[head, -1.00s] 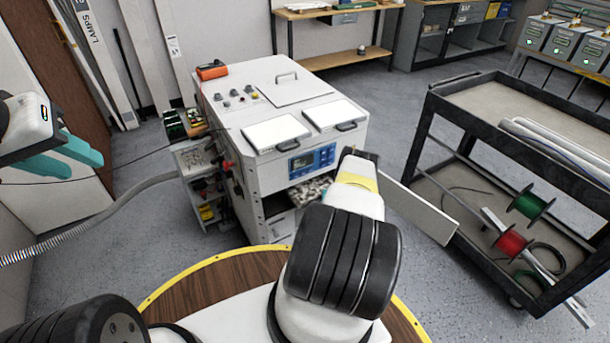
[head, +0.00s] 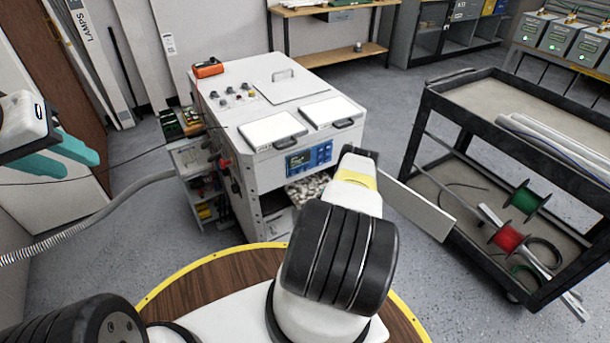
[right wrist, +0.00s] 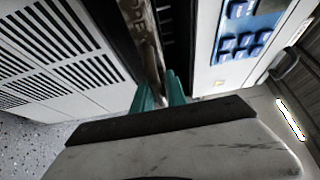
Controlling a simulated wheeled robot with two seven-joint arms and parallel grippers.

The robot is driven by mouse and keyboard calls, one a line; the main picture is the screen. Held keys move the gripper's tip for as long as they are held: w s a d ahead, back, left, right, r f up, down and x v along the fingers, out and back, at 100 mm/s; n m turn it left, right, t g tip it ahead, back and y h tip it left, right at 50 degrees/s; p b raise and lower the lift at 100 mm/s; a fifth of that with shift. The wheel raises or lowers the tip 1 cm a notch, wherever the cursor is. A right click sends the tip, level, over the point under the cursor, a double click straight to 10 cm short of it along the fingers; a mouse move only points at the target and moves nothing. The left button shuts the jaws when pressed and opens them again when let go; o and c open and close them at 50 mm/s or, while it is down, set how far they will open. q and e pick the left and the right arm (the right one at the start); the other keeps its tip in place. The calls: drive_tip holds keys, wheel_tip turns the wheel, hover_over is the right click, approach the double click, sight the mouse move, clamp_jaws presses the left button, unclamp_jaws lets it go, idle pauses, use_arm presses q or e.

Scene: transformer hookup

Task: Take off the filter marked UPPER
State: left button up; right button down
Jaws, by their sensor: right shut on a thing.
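The machine (head: 265,165) is a white cabinet with a blue control panel on its front. In the head view my right arm hides that gripper. My left gripper (head: 72,153) is open and empty, raised at the far left.
A louvred white door (right wrist: 60,55) stands open beside my right gripper; its outside shows in the head view (head: 420,206). A black cart (head: 485,130) with wire spools stands to the right. A grey hose (head: 100,215) runs across the left floor.

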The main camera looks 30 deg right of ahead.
drive_tip(key=s, duration=0.5)
drive_tip(key=shift+d, duration=0.2)
